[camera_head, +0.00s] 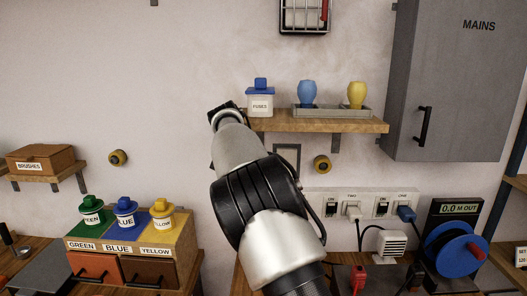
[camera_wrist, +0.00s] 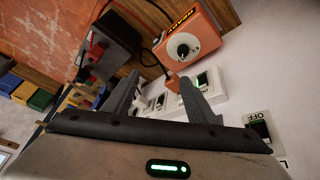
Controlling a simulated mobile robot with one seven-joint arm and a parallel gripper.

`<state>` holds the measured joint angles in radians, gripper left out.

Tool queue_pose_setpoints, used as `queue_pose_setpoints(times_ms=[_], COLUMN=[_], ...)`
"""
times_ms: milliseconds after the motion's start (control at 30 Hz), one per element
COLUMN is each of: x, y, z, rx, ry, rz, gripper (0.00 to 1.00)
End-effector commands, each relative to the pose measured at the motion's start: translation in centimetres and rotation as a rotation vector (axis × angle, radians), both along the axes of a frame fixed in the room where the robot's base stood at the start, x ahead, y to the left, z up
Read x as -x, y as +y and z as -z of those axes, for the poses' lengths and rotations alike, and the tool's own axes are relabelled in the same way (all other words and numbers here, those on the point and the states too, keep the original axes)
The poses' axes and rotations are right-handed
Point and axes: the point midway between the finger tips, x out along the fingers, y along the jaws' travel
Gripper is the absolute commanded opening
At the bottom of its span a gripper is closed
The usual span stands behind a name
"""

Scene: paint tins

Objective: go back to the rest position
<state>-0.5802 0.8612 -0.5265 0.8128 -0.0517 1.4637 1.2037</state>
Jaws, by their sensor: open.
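My gripper (camera_wrist: 159,76) shows in the wrist view with its two grey fingers spread apart and nothing between them. White wall sockets and switches lie beyond the fingers, with an orange plug (camera_wrist: 174,82) near them. Whether the fingers touch anything there cannot be told. In the head view my arm rises through the middle of the picture, its far end just left of the wall shelf; the fingers are hidden there. The green tin (camera_head: 91,212), blue tin (camera_head: 125,212) and yellow tin (camera_head: 162,219) stand on the wooden drawer unit (camera_head: 186,262), left of my arm.
The wooden shelf (camera_head: 330,124) holds a fuses jar (camera_head: 260,102) and a tray with a blue and a yellow vase. The grey mains cabinet (camera_head: 445,80) is at the right. A socket strip (camera_head: 340,199) and blue cable reel (camera_head: 454,249) are below. An orange dial box (camera_wrist: 190,42) shows in the wrist view.

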Motion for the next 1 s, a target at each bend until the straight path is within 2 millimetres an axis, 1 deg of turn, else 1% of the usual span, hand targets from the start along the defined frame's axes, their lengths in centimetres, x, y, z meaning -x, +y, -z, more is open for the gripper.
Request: queue_pose_setpoints(times_ms=[33, 100, 167, 200, 267, 300, 367, 400, 467, 500, 533, 567, 600, 667, 700, 767, 800, 900, 1000], x=[1.1, 2.6, 4.2, 5.5, 7.7, 9.3, 11.8, 13.5, 16.2, 18.1, 19.5, 20.9, 22.8, 25.7, 27.6, 30.2, 31.8, 35.1, 37.3], y=[-2.3, -4.6, -6.4, -7.6, -9.2, -10.0, -11.0, -11.5, -12.2, -12.5, -12.7, -12.8, -13.0, -13.1, -13.1, -13.1, -13.0, -13.0, -13.0], z=[-1.9, -3.6, -4.9, -5.8, -7.0, -7.7, -8.5, -9.0, -9.5, -9.7, -9.9, -9.9, -9.9, -9.6, -9.2, -8.4, -7.8, -6.1, -4.5], rx=[-0.047, -0.100, -0.143, -0.171, -0.210, -0.233, -0.262, -0.276, -0.291, -0.296, -0.298, -0.296, -0.291, -0.276, -0.259, -0.229, -0.206, -0.147, -0.098], ry=[0.012, 0.029, 0.038, 0.042, 0.042, 0.040, 0.033, 0.026, 0.013, 0.002, -0.006, -0.015, -0.028, -0.045, -0.056, -0.071, -0.078, -0.091, -0.094], rz=[-0.012, -0.054, -0.095, -0.125, -0.181, -0.221, -0.284, -0.329, -0.399, -0.446, -0.482, -0.518, -0.568, -0.640, -0.689, -0.757, -0.800, -0.885, -0.944], gripper=[0.52, 0.52, 0.52, 0.52, 0.52, 0.52, 0.52, 0.52, 0.52, 0.52, 0.52, 0.52, 0.52, 0.52, 0.52, 0.52, 0.52, 0.52, 0.52])
